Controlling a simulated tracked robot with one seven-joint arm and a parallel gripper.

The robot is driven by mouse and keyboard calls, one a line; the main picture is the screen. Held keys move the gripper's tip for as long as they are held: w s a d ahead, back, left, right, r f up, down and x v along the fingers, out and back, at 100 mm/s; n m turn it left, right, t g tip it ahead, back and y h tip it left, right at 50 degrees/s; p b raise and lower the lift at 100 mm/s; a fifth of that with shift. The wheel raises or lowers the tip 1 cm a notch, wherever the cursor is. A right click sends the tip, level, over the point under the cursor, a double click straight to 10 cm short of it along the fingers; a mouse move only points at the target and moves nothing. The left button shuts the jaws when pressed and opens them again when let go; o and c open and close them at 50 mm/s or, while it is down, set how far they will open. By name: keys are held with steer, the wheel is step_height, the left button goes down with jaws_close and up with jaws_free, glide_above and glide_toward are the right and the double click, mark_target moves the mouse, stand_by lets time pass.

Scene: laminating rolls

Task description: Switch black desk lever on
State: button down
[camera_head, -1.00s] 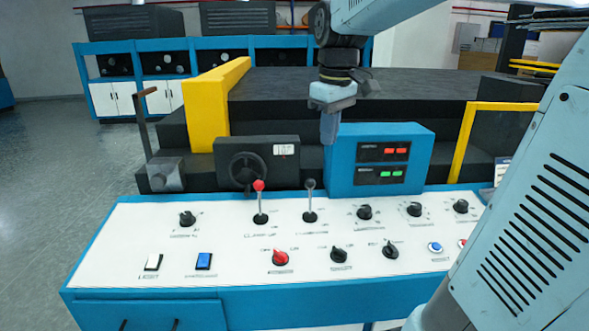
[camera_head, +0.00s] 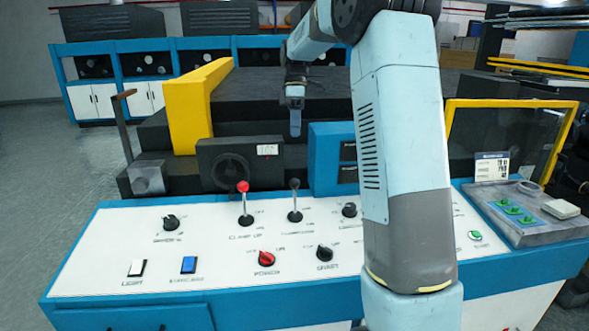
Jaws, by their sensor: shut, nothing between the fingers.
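The black desk lever (camera_head: 295,202) stands upright on the white control desk (camera_head: 100,240), with a dark round knob on a thin metal stem. It is just right of the red-knobbed lever (camera_head: 244,203). My gripper (camera_head: 295,128) points down above and behind the black lever, apart from it. Its fingers look shut, with nothing visible between them. My arm crosses the right part of the desk and hides several knobs and most of the blue display box (camera_head: 330,160).
Black rotary knobs (camera_head: 171,223), a red knob (camera_head: 266,258), a white switch (camera_head: 137,267) and a blue switch (camera_head: 189,264) sit around the levers. A black handwheel box (camera_head: 265,172) stands behind. A grey panel with green buttons (camera_head: 514,210) is at right.

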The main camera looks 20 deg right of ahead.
steer(key=shift+f, duration=0.1)
stand_by(0.3)
steer(key=s+a+f, duration=0.2)
steer(key=s+f, duration=0.5)
steer(key=f, duration=0.2)
steer(key=shift+a, duration=0.3)
steer(key=shift+s, duration=0.2)
